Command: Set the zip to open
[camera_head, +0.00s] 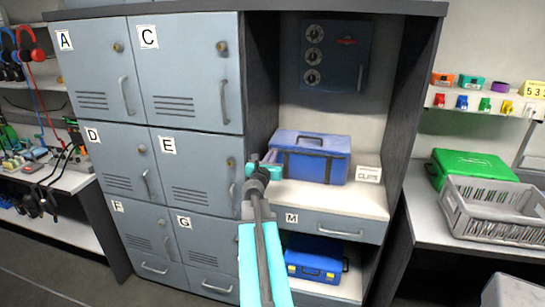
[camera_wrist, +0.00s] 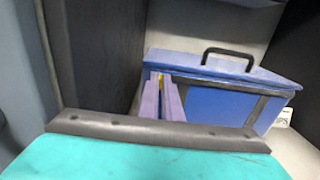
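A blue box-shaped bag (camera_head: 318,163) with a black top handle and a dark band below its lid stands on the white shelf in the open bay. It also shows in the wrist view (camera_wrist: 215,103). The dark band, which may be the zip (camera_wrist: 225,84), runs along the lid's edge. My gripper (camera_head: 271,158) is at the bag's left end. In the wrist view its two purplish fingers (camera_wrist: 162,97) point at the bag's left corner with a narrow gap between them. A small yellow bit (camera_wrist: 157,80) shows at the fingertips; I cannot tell whether it is gripped.
Grey lockers (camera_head: 190,70) stand left of the bay, and a dark side wall (camera_head: 410,110) bounds it on the right. A small white card (camera_head: 368,174) stands right of the bag. A drawer (camera_head: 330,226) and a blue case (camera_head: 315,258) are below.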

